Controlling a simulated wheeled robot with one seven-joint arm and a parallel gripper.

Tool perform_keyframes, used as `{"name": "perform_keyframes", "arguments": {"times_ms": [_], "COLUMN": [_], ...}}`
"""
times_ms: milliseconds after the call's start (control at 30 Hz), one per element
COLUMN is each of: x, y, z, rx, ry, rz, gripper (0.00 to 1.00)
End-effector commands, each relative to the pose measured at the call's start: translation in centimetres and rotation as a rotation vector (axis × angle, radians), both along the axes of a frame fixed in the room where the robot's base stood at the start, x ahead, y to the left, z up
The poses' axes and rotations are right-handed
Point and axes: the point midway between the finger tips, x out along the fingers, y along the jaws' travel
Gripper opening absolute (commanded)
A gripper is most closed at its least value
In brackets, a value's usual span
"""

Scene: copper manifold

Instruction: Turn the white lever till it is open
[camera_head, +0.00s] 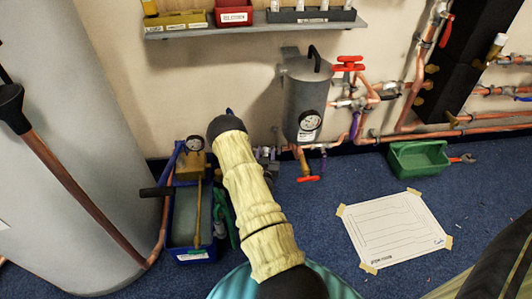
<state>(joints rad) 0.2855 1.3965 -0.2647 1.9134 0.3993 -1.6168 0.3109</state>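I cannot make out a white lever in the head view. My arm, in a pale ribbed sleeve, reaches up from the bottom middle and ends in a black joint in front of the wall. My gripper is not seen; it may be hidden behind that joint. Metal fittings (265,154) show just right of my arm, low on the wall, partly covered by it. The copper pipework (372,98) on the right carries a red handle (348,64), a red lever (446,31) and a low red handle (308,179).
A grey tank (305,95) with a gauge hangs on the wall. A blue-framed pump unit (190,215) stands left of my arm, beside a large grey cylinder (60,130). A green bin (418,157) and a taped paper sheet (395,229) lie on the blue floor (330,205).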

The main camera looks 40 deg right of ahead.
Motion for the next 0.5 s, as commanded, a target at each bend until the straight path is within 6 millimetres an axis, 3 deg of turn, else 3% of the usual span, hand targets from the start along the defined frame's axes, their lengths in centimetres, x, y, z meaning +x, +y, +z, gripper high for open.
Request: {"name": "perform_keyframes", "arguments": {"times_ms": [200, 500], "x": [1.7, 1.8], "y": [-1.5, -1.7], "z": [-0.1, 0.0], "rx": [-0.001, 0.0], "ry": [-0.001, 0.0], "rz": [0.0, 0.0], "gripper": [0.39, 0.39]}}
